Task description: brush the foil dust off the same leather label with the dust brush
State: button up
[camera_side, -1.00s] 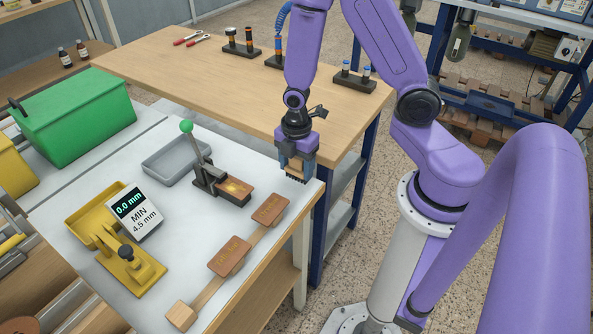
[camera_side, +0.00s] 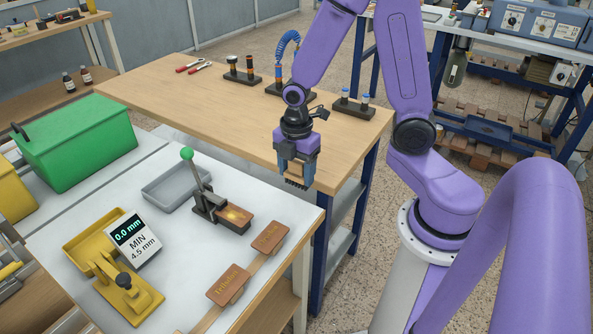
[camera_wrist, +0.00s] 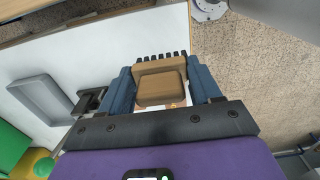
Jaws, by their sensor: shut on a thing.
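My gripper (camera_side: 296,166) is shut on the dust brush (camera_side: 295,183), a tan block with a row of black bristles. The brush also shows between the blue fingers in the wrist view (camera_wrist: 160,80). It is above the far edge of the white bench, apart from the labels as far as I can tell. One brown leather label (camera_side: 270,237) lies nearest the gripper, below it and to the left. Another label (camera_side: 227,284), with faint lettering, is nearer the front. A brown piece with a gold patch (camera_side: 236,217) sits at the lever press (camera_side: 206,203). I cannot tell any dust.
A grey tray (camera_side: 150,196) lies behind the press. A yellow gauge (camera_side: 131,297) and its display reading 0.0 mm (camera_side: 134,237) stand at left. A green box (camera_side: 75,143) is farther back. The wooden table (camera_side: 230,110) has bare surface behind my gripper.

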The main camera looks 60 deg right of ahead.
jog(key=c, duration=0.3)
jog(key=w+a+r, duration=0.1)
jog(key=w+a, duration=0.2)
jog(key=a, duration=0.1)
jog(key=w+a+r, duration=0.2)
jog(key=w+a, duration=0.1)
jog(key=a, duration=0.2)
jog(key=w+a+r, duration=0.1)
jog(key=w+a, duration=0.3)
jog(key=shift+a+r, duration=0.15)
jog(key=shift+a, duration=0.15)
jog(key=shift+c, duration=0.2)
jog(key=shift+f, duration=3.5)
